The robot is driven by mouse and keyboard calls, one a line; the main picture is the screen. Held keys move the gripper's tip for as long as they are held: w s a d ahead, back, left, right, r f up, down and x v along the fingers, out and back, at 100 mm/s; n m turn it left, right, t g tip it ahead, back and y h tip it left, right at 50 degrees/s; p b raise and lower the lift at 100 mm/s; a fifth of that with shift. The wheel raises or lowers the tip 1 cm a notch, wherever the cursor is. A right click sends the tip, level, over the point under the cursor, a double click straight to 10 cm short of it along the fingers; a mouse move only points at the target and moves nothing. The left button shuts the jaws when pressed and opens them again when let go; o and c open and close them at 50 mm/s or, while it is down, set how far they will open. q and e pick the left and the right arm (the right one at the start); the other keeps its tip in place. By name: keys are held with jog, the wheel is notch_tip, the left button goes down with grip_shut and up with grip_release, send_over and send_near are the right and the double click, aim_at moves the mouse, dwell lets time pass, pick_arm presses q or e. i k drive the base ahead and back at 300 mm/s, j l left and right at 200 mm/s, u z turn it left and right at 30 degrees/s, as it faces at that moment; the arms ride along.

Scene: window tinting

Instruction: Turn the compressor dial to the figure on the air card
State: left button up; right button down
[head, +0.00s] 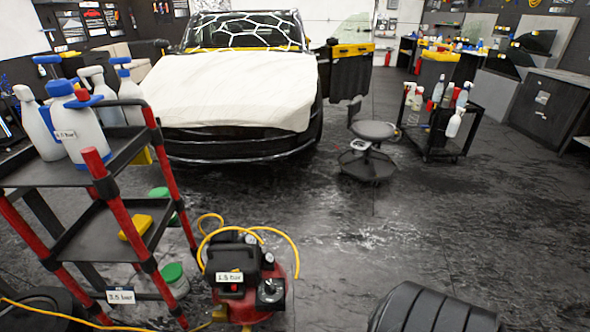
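The compressor (277,300) is a red and black unit on the floor at the lower middle, with a yellow hose looping behind it. A white label on its front (229,277) reads about 1.5 bar. A round dark knob with a pale top (270,287), which looks like the dial, sits at its right front; its setting is too small to read. A white card (121,297) with a dark heading hangs low on the red-posted cart and reads 3.5 bar; the heading is not legible. Neither of my grippers is in view.
The cart (75,245) stands close on the compressor's left, with several spray bottles on top; one bottle's label (64,134) also shows a bar figure. A yellow hose runs along the floor at lower left. A stool (372,131) and bottle trolley (440,140) stand farther back.

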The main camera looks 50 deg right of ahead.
aim_at(270, 289)
jog(key=k+l, duration=0.15)
jog(key=l, duration=0.25)
jog(key=k+l+u, duration=0.1)
jog(key=l, duration=0.35)
jog(key=k+l, duration=0.25)
jog(key=l, duration=0.15)
jog(key=k+l+u, duration=0.1)
jog(key=l, duration=0.3)
jog(key=k, duration=0.1)
